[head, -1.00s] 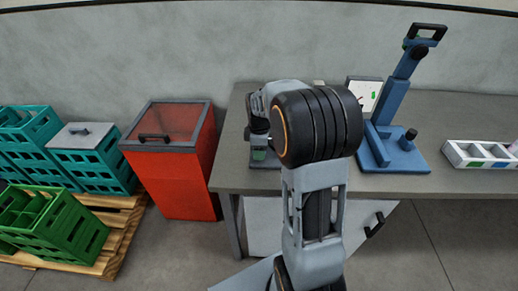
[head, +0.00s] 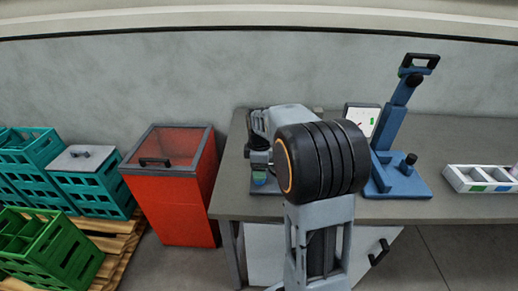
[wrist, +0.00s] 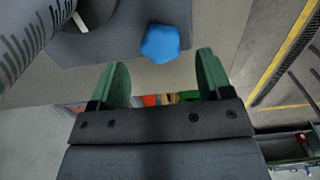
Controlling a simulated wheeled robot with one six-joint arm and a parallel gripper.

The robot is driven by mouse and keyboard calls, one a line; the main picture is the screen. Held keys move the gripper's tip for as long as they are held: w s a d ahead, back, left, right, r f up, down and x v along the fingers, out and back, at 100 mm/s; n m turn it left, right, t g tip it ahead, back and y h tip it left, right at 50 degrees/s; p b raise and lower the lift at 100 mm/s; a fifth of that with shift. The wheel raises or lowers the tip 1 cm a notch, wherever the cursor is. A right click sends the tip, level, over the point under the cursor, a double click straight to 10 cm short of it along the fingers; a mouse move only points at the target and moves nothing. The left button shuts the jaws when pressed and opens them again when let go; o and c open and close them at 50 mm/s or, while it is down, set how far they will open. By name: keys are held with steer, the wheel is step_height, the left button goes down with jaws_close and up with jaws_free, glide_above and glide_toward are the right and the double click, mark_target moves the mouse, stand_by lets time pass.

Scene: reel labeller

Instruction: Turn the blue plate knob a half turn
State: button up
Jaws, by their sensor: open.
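The blue plate knob (wrist: 162,44) has a lobed rim and sits at the edge of a dark grey plate (wrist: 105,38) in the wrist view. My gripper (wrist: 162,60) is open, with its two green fingers apart. The knob shows in the gap between the fingertips, slightly beyond them, with clear space on both sides. I see no contact. In the head view a small blue patch, apparently the knob (head: 260,183), shows just below the green of my gripper (head: 259,174) at the left of the bench. My arm hides much of the machine there.
A blue stand (head: 401,183) with a black knob and handle stands right of my arm on the bench (head: 440,212). A white divided tray (head: 478,179) lies farther right. A red bin (head: 172,205) and crates stand left. A light panel (head: 362,117) stands behind.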

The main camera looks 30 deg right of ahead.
step_height(320, 180, up, 10)
steer(key=shift+r+p, duration=0.2)
steer(key=shift+p, duration=0.1)
stand_by(0.5)
steer(key=s+a+f+m+t+p, duration=0.1)
steer(key=s+a+m, duration=0.4)
steer(key=s, duration=0.3)
steer(key=s+a+f+m+t+p, duration=0.1)
steer(key=s+a+m+t+p, duration=0.1)
steer(key=s+a+m, duration=0.3)
steer(key=s+m, duration=0.2)
steer(key=s, duration=0.1)
steer(key=shift+a+f+t, duration=0.15)
steer(key=shift+f+t, duration=0.15)
steer(key=shift+f, duration=0.05)
steer(key=shift+c, duration=0.5)
